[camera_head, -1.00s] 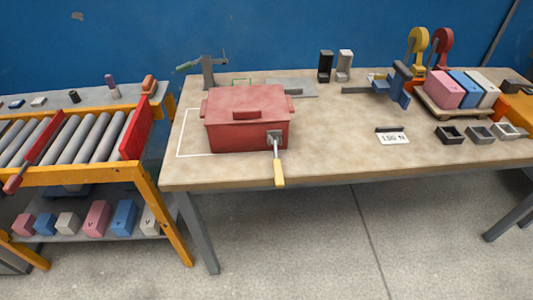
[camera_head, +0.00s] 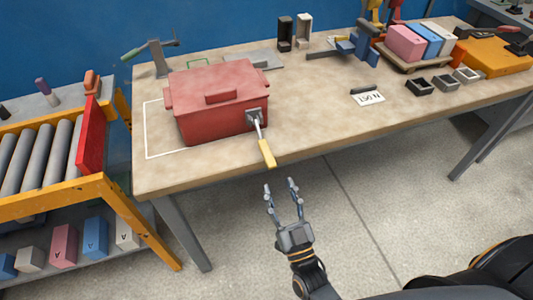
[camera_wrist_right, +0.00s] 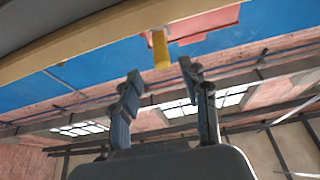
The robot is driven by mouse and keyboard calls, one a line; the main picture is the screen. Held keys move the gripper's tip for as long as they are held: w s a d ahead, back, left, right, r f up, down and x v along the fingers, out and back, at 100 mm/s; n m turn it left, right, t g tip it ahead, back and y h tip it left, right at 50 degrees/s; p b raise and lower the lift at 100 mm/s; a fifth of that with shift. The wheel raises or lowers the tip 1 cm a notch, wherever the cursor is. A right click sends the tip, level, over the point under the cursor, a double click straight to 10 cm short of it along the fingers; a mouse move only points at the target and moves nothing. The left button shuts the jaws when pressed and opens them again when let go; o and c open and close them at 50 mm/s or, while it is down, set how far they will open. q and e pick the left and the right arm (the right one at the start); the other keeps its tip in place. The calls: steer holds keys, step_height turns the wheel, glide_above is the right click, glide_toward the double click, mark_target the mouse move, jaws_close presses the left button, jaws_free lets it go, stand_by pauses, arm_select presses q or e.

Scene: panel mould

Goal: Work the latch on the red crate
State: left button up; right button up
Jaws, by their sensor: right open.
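The red crate (camera_head: 205,112) sits lidded on the workbench, inside a white outlined area at the left end. Its latch is a grey plate on the front right with a lever ending in a yellow handle (camera_head: 267,153), which hangs down past the table's front edge. My right gripper (camera_head: 281,184) is open and empty, in front of the table edge and below the handle. In the right wrist view the yellow handle (camera_wrist_right: 160,49) shows beyond and between the open fingers, apart from them, with part of the red crate (camera_wrist_right: 203,23) behind. My left gripper is not in view.
A vise (camera_head: 355,42), colored blocks on a pallet (camera_head: 408,67) and small dark trays (camera_head: 418,87) stand farther right. A roller conveyor (camera_head: 50,150) with an orange frame stands left.

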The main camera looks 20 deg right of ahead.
mark_target(268, 153)
steer(key=x, duration=0.9)
steer(key=shift+w, duration=0.4)
steer(key=shift+c, duration=0.5)
jaws_close()
